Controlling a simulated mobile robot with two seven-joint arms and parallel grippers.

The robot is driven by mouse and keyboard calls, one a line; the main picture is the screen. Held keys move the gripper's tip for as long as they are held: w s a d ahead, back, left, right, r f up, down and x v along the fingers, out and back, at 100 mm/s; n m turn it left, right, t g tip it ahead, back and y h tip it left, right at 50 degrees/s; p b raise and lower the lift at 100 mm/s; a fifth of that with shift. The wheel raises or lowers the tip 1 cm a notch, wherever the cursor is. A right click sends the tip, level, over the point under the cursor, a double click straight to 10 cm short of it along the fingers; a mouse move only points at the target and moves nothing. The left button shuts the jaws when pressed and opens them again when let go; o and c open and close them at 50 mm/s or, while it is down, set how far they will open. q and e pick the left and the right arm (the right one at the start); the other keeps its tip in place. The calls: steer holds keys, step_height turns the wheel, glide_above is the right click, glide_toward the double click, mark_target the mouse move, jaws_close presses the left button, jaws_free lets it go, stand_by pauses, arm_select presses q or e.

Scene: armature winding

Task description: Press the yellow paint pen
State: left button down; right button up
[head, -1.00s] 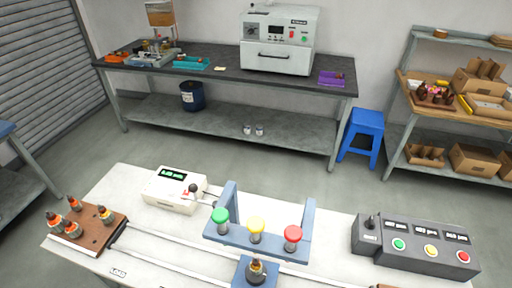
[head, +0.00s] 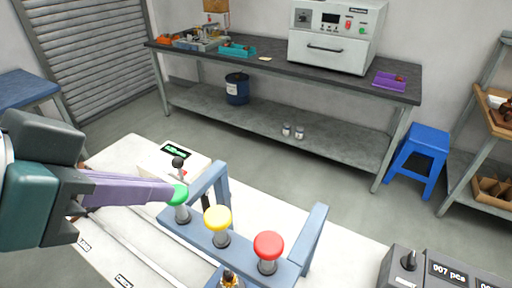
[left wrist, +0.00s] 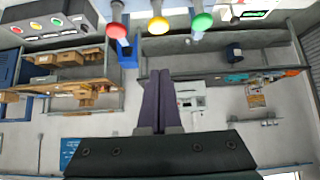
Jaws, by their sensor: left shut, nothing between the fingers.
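The yellow paint pen (head: 217,219) stands upright in the middle of a blue-grey rack (head: 200,243). It also shows in the left wrist view (left wrist: 158,25), where the picture is upside down. The green paint pen (head: 179,194) is to its left and the red paint pen (head: 267,246) to its right. My left gripper (head: 170,191) comes in from the left, its purple fingers shut and empty. In the head view its tips overlap the green pen's edge. In the left wrist view its tips (left wrist: 158,72) are apart from the pens, lined up with the yellow one.
A white meter box (head: 165,160) sits behind the rack. A dark control box (head: 436,272) is at the right of the white table. An armature (head: 229,281) is partly visible before the rack. A blue stool (head: 418,150) and a workbench (head: 270,60) stand behind on the floor.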

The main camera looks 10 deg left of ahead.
stand_by(0.3)
arm_select(q)
glide_above(221, 209)
steer(key=s+a, duration=0.1)
steer(key=s, duration=0.2)
step_height(221, 209, down, 6)
steer(key=f, duration=0.1)
step_height(221, 209, down, 3)
steer(key=shift+w+p, duration=0.1)
steer(key=shift+p, duration=0.25)
steer(key=shift+f, duration=0.5)
